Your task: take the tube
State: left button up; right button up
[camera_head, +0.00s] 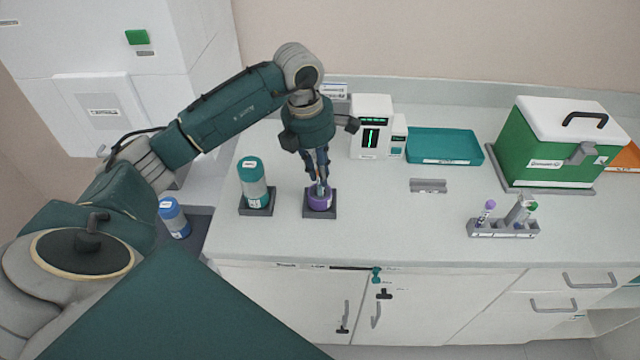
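My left gripper (319,186) points down, its fingers close together right over a purple-topped container (320,201) on a dark square base. The fingers cover part of the container, and I cannot tell whether they touch or hold anything. A grey rack (490,230) stands at the right of the counter. It holds a tube with a purple cap (487,210) and a tube with a green cap (531,209), with a larger pale piece beside it. My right gripper is not in view.
A teal-lidded jar (253,180) stands left of the gripper, and a blue-lidded one (174,217) farther left. Behind are a white device (371,126), a teal tray (444,146) and a green box (545,150) with a white lid. The counter's middle (400,220) is clear.

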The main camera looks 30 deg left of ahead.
pick_arm(q)
jog(key=shift+c, duration=0.4)
jog(key=shift+w+r, duration=0.1)
jog(key=shift+r, duration=0.5)
notch_tip(320, 180, up, 19)
jog(key=b, duration=0.1)
jog(key=shift+f, duration=0.1)
